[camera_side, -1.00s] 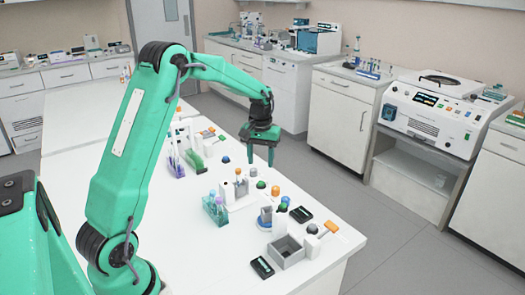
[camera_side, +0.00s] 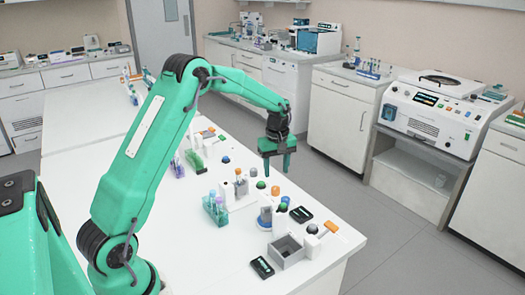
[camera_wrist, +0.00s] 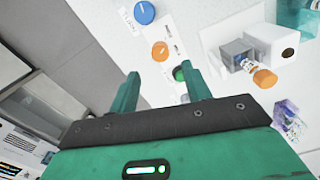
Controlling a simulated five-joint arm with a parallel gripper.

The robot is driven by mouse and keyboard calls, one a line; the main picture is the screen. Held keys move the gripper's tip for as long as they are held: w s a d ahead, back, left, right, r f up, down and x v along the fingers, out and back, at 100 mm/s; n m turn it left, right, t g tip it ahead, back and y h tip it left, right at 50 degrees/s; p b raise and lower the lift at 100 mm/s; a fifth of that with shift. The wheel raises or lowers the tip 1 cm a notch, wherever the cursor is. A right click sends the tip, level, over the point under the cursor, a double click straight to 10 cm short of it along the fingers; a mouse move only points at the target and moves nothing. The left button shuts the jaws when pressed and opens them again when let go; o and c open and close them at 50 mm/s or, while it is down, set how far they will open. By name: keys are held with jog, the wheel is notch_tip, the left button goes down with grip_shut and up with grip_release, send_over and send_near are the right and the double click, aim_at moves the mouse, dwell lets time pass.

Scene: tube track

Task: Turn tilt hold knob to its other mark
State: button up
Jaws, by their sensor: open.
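Several round knobs stand on the white bench. In the wrist view a blue knob (camera_wrist: 144,12) with small lettering beside it, an orange knob (camera_wrist: 160,50) and a green knob (camera_wrist: 180,73) form a line. The lettering is too small to read, so I cannot tell which is the tilt hold knob. My gripper (camera_wrist: 160,68) is open and empty, pointing down, with the orange knob showing between its fingers and the green knob partly behind the right finger. In the side view my gripper (camera_side: 276,172) hangs above the bench's far edge, close to the knobs.
In the wrist view, a white holder (camera_wrist: 275,45) and an orange-capped tube (camera_wrist: 264,77) stand right of the knobs. In the side view, a tube rack (camera_side: 215,208), a grey open box (camera_side: 286,252) and a dark small device (camera_side: 262,268) lie nearer. The front left bench is clear.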

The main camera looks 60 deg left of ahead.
aim_at(276, 188)
jog(key=shift+f, duration=3.75)
jog(key=c, duration=1)
